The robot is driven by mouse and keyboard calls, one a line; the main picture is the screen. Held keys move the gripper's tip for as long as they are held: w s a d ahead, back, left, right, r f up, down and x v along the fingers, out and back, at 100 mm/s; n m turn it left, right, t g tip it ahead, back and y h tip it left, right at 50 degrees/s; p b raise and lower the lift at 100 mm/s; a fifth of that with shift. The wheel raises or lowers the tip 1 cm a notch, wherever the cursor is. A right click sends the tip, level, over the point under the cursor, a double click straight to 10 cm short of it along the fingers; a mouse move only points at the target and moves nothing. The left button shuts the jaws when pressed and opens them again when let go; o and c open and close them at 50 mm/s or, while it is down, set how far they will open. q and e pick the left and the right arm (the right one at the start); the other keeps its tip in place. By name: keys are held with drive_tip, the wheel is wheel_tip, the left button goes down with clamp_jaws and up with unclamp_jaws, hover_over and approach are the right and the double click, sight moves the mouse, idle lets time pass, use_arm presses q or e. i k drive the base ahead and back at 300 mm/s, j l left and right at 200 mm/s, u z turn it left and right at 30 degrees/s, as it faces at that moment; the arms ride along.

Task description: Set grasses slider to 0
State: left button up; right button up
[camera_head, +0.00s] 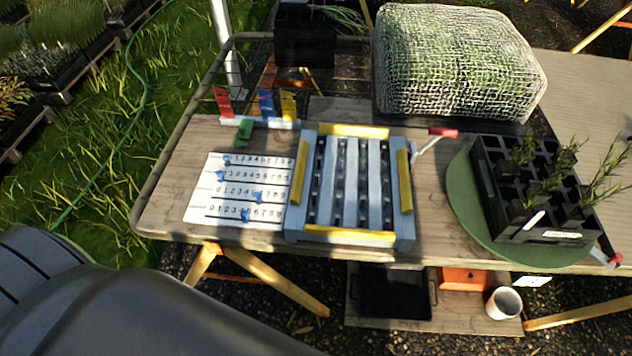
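A white slider board (201,200) lies on the left part of the wooden table. It has several rows numbered along a track, each with a blue slider. The top slider (227,160) and the second slider (221,176) sit at the left ends, by the low numbers. The third slider (258,197) sits near the middle, around 5. The bottom slider (245,215) sits around 4. I cannot read which row is grasses. Neither of my grippers shows; only a dark grey part of my own body fills the lower left.
A grey slatted frame with yellow bars (346,236) adjoins the board's right side. Red (223,102), blue (266,103) and yellow (288,105) tags stand behind it, with a green piece (243,132) nearby. A green turntable (462,205) bears a black plant tray (490,195). A mesh-covered crop (455,65) stands behind.

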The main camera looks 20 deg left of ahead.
sight(257, 195)
drive_tip(key=z, duration=0.45)
drive_tip(key=j+z, duration=0.1)
drive_tip(key=z, duration=0.8)
drive_tip(key=j+z, duration=0.1)
drive_tip(key=z, duration=0.8)
drive_tip(key=k+z, duration=0.1)
drive_tip(key=z, duration=0.8)
drive_tip(key=k+z, duration=0.1)
drive_tip(key=z, duration=0.3)
drive_tip(key=u, duration=0.35)
drive_tip(key=k+j+u, duration=0.1)
drive_tip(key=u, duration=0.25)
drive_tip(key=k+u, duration=0.1)
drive_tip(key=u, duration=1.15)
drive_tip(key=j+u, duration=0.15)
drive_tip(key=u, duration=0.75)
drive_tip(key=j+u, duration=0.1)
drive_tip(key=u, duration=0.35)
drive_tip(key=j+u, duration=0.1)
drive_tip(key=u, duration=0.8)
drive_tip(key=j+u, duration=0.1)
drive_tip(key=u, duration=0.3)
drive_tip(key=k+l+z, duration=0.2)
drive_tip(key=z, duration=0.2)
drive_tip(key=k, duration=0.05)
